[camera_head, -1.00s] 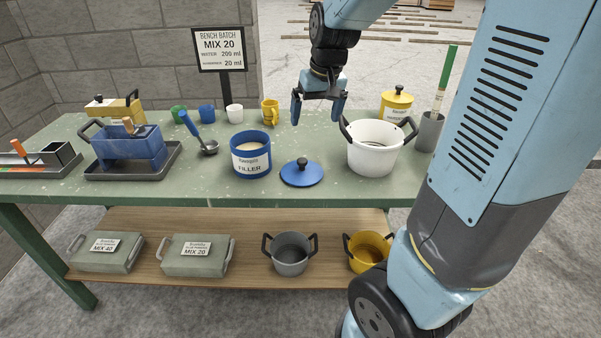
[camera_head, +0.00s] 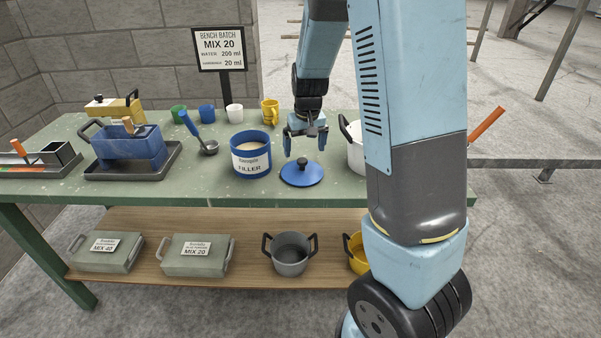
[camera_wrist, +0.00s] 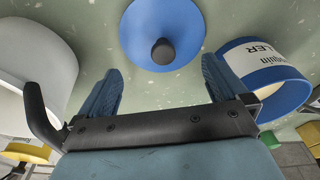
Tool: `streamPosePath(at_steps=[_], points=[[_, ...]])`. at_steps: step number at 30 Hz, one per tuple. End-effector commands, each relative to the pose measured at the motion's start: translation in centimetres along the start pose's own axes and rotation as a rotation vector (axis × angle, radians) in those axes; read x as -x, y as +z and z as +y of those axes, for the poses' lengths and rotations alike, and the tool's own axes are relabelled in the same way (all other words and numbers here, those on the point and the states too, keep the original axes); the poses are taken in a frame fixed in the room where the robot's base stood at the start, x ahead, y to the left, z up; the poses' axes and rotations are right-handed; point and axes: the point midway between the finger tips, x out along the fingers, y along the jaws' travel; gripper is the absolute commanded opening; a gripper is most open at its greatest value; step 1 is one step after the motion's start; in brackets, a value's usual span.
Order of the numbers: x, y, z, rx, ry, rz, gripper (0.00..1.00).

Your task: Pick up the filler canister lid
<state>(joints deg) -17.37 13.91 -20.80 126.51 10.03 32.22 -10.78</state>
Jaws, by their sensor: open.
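The filler canister lid (camera_head: 302,173) is a round blue disc with a dark knob on top. It lies flat on the green bench, to the right of the filler canister (camera_head: 250,163), which is blue with a white label and open at the top. My gripper (camera_head: 304,149) is open and empty, just above and behind the lid in the head view. In the wrist view the lid (camera_wrist: 162,22) and its knob show ahead of my gripper (camera_wrist: 161,82), past the fingertips. The canister (camera_wrist: 262,75) shows on the right there.
A white pot (camera_head: 355,152) stands close right of the lid, partly hidden by my arm; it also shows in the wrist view (camera_wrist: 38,65). Cups and a yellow mug (camera_head: 270,113) stand behind. The bench (camera_head: 215,182) front is clear.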

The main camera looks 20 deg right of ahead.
Motion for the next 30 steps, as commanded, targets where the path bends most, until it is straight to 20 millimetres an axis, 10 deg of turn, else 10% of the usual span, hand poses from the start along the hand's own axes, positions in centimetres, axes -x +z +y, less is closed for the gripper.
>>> streamPosePath(at_steps=[30], points=[[-6.5, 0.0, -0.4, -0.001, 0.001, 0.0, 0.98]])
